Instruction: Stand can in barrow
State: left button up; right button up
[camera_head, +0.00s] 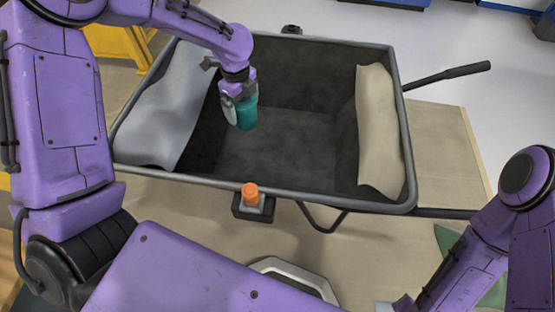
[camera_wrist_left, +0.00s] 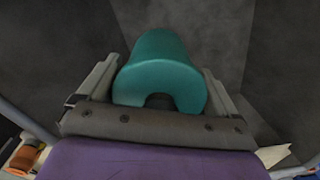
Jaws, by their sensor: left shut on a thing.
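A teal can (camera_head: 246,114) is held by my left gripper (camera_head: 240,102) over the inside of the dark grey barrow (camera_head: 283,191). In the left wrist view the can (camera_wrist_left: 160,72) sits between the two fingers of my left gripper (camera_wrist_left: 160,90), with the barrow's dark floor and walls behind it. The can looks roughly upright in the head view. I cannot tell whether its base touches the barrow floor. My right arm shows at the lower right of the head view, but its gripper is out of view.
A pale grey sack (camera_head: 168,105) leans along the barrow's left wall and a beige sack (camera_head: 378,130) along its right wall. The floor between them is clear. An orange knob (camera_head: 250,192) sits on a bracket at the near rim. A black handle (camera_head: 450,75) extends right.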

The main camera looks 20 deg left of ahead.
aim_at(238, 117)
pick_arm(q)
jog(key=a+f+m+b, duration=0.1)
jog(key=f+b, duration=0.1)
jog(key=f, duration=0.4)
jog(key=f+m+b, duration=0.1)
jog(key=f+b, duration=0.2)
jog(key=f, duration=0.3)
jog(key=a+f+m+b, duration=0.1)
jog(key=f+m+b, duration=0.1)
jog(key=f, duration=0.4)
jog(key=shift+w+a+f+b, duration=0.15)
jog(key=shift+a+b, duration=0.15)
jog(key=shift+b, duration=0.2)
pick_arm(e)
notch_tip(238, 117, down, 11)
jog(key=shift+r, duration=0.2)
pick_arm(q)
jog(key=o, duration=1)
notch_tip(238, 117, up, 12)
jog(key=p, duration=0.5)
jog(key=shift+f, duration=0.1)
jog(key=shift+r, duration=0.25)
pick_arm(e)
notch_tip(238, 117, up, 5)
jog(key=shift+f, duration=0.15)
